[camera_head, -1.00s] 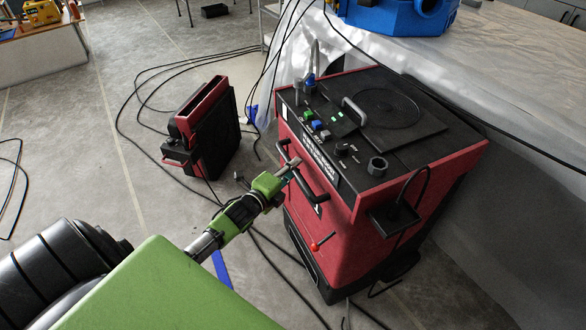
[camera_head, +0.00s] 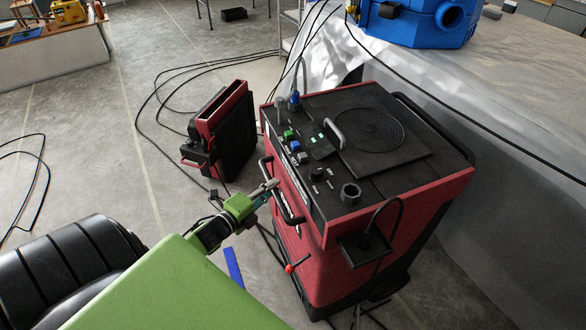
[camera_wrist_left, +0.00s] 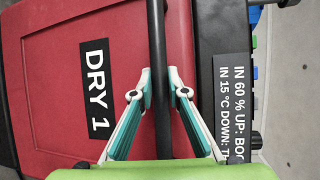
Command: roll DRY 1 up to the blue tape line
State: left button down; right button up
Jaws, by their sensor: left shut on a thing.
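DRY 1 is the red cabinet (camera_head: 335,255) with a black control top; its label shows in the left wrist view (camera_wrist_left: 96,88). It stands on the grey floor. My left gripper (camera_head: 270,186) is shut on the black bar handle (camera_wrist_left: 160,95) on its front, with one finger on each side of the bar in the left wrist view. A piece of blue tape (camera_head: 233,267) lies on the floor left of the cabinet's base, with bare floor between them. My green arm hides the tape's near end. My right gripper is not in view.
A smaller red and black unit (camera_head: 228,135) stands on the floor to the left. Black cables (camera_head: 150,105) run over the floor around it and near the cabinet. A sheet-covered bench (camera_head: 480,120) with a blue machine (camera_head: 415,25) is at the right. Open floor lies at the left.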

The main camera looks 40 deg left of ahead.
pick_arm(q)
jog(key=s+a, duration=0.5)
jog(key=s, duration=0.4)
jog(key=s+a, duration=0.6)
jog(key=s, duration=0.3)
jog(key=shift+s+p, duration=0.3)
jog(key=shift+s, duration=0.05)
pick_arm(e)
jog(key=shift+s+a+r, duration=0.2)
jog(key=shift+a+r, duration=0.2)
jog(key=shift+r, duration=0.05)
pick_arm(q)
jog(key=shift+w, duration=0.1)
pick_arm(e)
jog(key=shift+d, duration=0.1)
pick_arm(q)
jog(key=c, duration=2.2)
grip_release()
jog(key=shift+c, duration=0.2)
jog(key=shift+o, duration=1.4)
jog(key=shift+w+f, duration=0.1)
jog(key=shift+w, duration=0.1)
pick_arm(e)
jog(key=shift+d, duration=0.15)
pick_arm(q)
jog(key=s+r, duration=0.2)
jog(key=s, duration=1)
jog(key=shift+w, duration=0.1)
